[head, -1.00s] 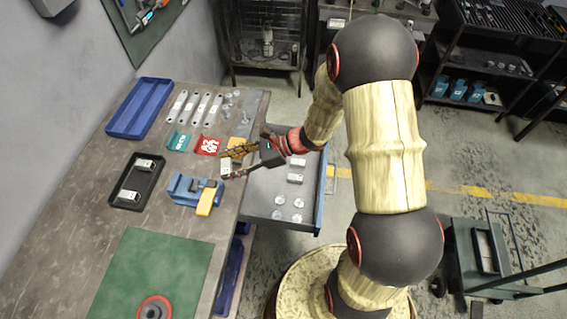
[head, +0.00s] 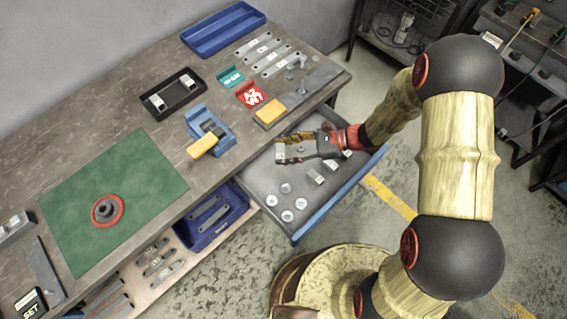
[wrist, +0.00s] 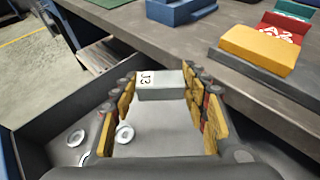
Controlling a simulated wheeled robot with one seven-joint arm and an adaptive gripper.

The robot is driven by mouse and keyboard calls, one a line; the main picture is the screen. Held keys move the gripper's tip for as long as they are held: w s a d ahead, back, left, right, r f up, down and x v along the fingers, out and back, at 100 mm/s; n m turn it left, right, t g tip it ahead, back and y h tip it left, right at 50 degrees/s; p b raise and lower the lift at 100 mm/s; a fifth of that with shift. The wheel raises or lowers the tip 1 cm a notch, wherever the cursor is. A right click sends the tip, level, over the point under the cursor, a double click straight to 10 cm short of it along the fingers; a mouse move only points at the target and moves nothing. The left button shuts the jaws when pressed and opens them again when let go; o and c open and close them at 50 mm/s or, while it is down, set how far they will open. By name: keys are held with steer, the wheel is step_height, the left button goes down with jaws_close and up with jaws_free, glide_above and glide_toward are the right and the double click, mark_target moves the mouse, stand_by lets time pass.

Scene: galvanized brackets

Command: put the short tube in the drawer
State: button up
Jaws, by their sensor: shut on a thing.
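The short tube (wrist: 160,86) is a grey, square-sided piece with a white label on its end. My gripper (wrist: 158,92) is shut on it, with a yellow-padded finger on each side. In the head view my gripper (head: 293,148) holds the tube (head: 281,153) over the open drawer (head: 262,178), near the table edge. The drawer's grey floor shows beneath the tube in the wrist view (wrist: 165,135). The height of the tube above the floor is hard to tell.
The drawer holds several round metal pieces (head: 286,188) and grey blocks (head: 316,173). On the table stand a yellow block (head: 270,112), a red sign (head: 252,95), a blue vise-like fixture (head: 210,128) and a black tray (head: 173,92). The drawer's front-left floor is partly clear.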

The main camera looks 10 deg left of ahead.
steer(key=b, duration=0.3)
glide_toward(274, 169)
steer(key=a, duration=0.5)
steer(key=shift+s+a+r, duration=0.15)
steer(key=shift+s+r, duration=0.2)
steer(key=shift+r, duration=0.05)
steer(key=x, duration=0.1)
steer(key=b+x, duration=0.1)
steer(key=x, duration=0.1)
steer(key=b+x, duration=0.1)
steer(key=shift+a+r, duration=0.25)
steer(key=shift+d, duration=0.1)
steer(key=shift+f, duration=0.1)
steer(key=shift+f, duration=0.1)
steer(key=o, duration=1.1)
steer(key=shift+o, duration=0.3)
